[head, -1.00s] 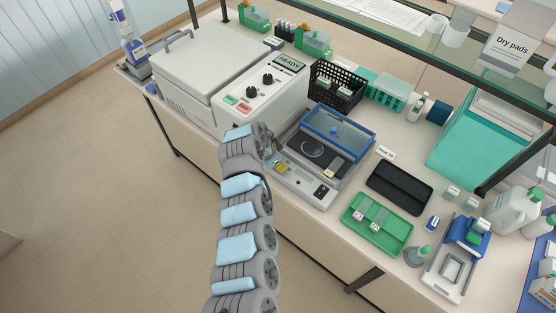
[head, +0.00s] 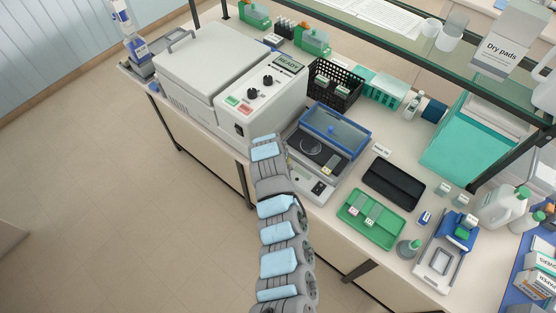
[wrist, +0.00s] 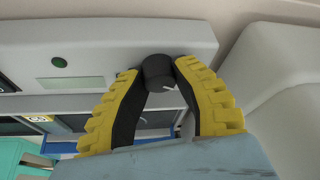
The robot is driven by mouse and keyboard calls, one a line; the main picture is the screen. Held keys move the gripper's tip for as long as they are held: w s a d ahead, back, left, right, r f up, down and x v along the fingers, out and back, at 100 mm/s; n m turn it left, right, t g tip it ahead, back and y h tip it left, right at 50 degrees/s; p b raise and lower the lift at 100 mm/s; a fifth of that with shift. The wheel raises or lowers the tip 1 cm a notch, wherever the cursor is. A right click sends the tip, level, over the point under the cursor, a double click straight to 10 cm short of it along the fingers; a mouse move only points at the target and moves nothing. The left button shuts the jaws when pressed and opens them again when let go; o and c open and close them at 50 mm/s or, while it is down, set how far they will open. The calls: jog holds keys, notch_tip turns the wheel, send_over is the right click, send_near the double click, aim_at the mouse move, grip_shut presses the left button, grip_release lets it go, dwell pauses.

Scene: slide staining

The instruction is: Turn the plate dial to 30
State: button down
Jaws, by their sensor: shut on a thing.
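The plate dial (wrist: 157,70) is a black round knob on the pale front panel of the small plate device. A short white mark shows on it, pointing to the lower right in the wrist view. My gripper (wrist: 160,76) has yellow ribbed fingers with black inner pads, shut on the dial from both sides. No scale numbers are readable around it. In the head view the plate device (head: 305,180) has a black plate with a ring and a raised blue-framed clear lid (head: 335,130). There my arm hides the dial and gripper.
A large white machine with a READY display (head: 289,62) stands left of the plate device. A black basket (head: 334,84) is behind it. A black tray (head: 393,184) and a green slide tray (head: 370,219) lie to the right. A green light (wrist: 59,62) sits beside the dial.

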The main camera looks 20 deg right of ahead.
jog(key=shift+f, duration=0.1)
dwell(0.5)
jog(key=c, duration=0.8)
grip_release()
jog(key=shift+v, duration=6.05)
jog(key=shift+d, duration=0.1)
